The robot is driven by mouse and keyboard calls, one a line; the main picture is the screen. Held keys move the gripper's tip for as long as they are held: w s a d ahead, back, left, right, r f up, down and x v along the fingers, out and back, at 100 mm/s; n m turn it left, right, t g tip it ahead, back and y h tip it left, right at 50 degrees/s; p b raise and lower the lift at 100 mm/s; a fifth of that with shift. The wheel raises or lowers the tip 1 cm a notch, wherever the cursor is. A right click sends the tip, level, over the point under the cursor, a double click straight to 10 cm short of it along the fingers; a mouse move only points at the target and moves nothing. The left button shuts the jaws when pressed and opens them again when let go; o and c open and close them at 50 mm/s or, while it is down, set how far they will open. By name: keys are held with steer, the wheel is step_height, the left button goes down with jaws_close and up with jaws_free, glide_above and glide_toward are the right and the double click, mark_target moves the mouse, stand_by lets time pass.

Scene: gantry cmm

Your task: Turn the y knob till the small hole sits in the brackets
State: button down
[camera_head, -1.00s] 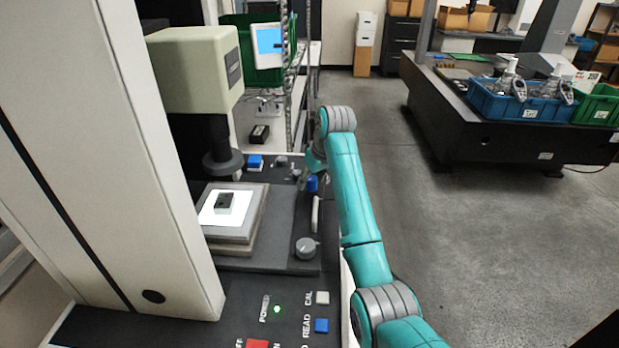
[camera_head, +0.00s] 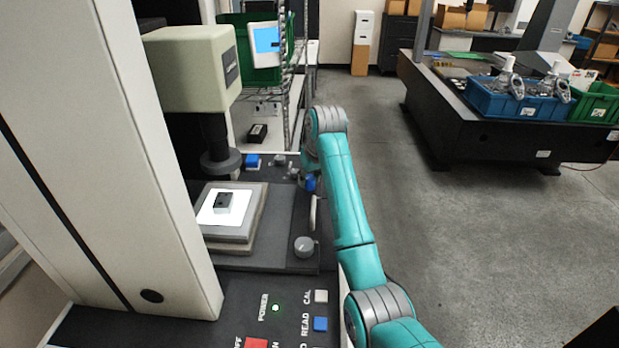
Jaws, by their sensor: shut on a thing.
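The measuring machine's stage (camera_head: 262,225) has a bright lit glass plate (camera_head: 212,216) with a small dark block (camera_head: 222,203) on it. The small hole and the brackets cannot be made out. My gripper (camera_head: 299,174) is at the stage's back right edge, mostly hidden by my wrist. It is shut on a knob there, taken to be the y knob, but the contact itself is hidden. A second, grey knob (camera_head: 304,247) at the stage's front right corner is free. The lens column (camera_head: 219,158) stands over the plate's back edge.
A tilted screen (camera_head: 267,40) shows plain blue at the back. The front panel has a white CAL button (camera_head: 321,296), a blue READ button (camera_head: 320,323) and a red switch (camera_head: 257,343). A wire shelf (camera_head: 295,90) stands behind. Open floor lies to the right.

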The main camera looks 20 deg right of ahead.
steer(key=m+h, duration=0.1)
steer(key=m, duration=0.1)
steer(key=m+h, duration=0.1)
steer(key=m, duration=0.2)
steer(key=shift+m, duration=0.3)
stand_by(0.4)
steer(key=c, duration=0.8)
jaws_free()
steer(key=shift+o, duration=0.2)
steer(key=v, duration=0.7)
steer(key=shift+r, duration=0.25)
